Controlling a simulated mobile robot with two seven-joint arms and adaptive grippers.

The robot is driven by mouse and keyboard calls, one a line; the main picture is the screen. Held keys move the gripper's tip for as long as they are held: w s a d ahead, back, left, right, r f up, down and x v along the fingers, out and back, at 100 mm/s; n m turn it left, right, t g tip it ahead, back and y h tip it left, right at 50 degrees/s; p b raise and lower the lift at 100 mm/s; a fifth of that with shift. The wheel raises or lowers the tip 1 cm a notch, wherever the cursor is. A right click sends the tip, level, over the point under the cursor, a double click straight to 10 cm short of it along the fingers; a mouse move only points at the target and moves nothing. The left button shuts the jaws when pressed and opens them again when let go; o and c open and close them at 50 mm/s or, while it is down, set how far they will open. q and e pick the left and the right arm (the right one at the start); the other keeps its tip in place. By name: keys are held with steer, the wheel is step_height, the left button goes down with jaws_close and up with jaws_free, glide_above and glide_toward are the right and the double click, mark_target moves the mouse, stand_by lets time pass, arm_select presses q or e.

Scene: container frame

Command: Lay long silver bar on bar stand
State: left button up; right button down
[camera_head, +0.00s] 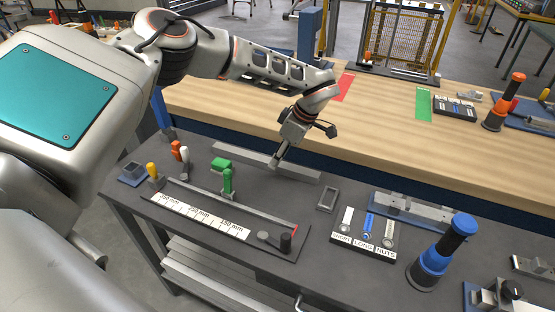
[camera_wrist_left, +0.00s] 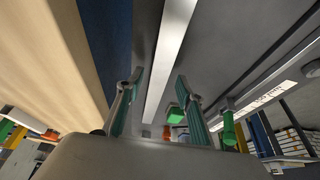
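The long silver bar (camera_head: 240,154) lies flat along the back of the dark workbench in the head view. My left gripper (camera_head: 279,162) points down at the middle of the bar. In the left wrist view the bar (camera_wrist_left: 167,55) runs lengthwise between the two spread teal-padded fingers of my left gripper (camera_wrist_left: 160,98), with a gap on both sides. That gripper is open and holds nothing. I cannot tell for sure which thing is the bar stand; a blue-based fixture with a grey metal top (camera_head: 412,210) stands on the right of the bench. My right gripper is out of view.
In front of the bar are a green clamp piece (camera_head: 227,181) and a measuring fixture with a white scale (camera_head: 200,217). A small grey frame (camera_head: 327,199), a labelled tray (camera_head: 362,239) and a blue-black cylinder (camera_head: 440,253) stand right. A wooden table (camera_head: 390,130) runs behind.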

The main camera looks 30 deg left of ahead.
arm_select(q)
steer(key=v, duration=1)
steer(key=shift+s+d, duration=0.1)
steer(key=shift+s, duration=0.05)
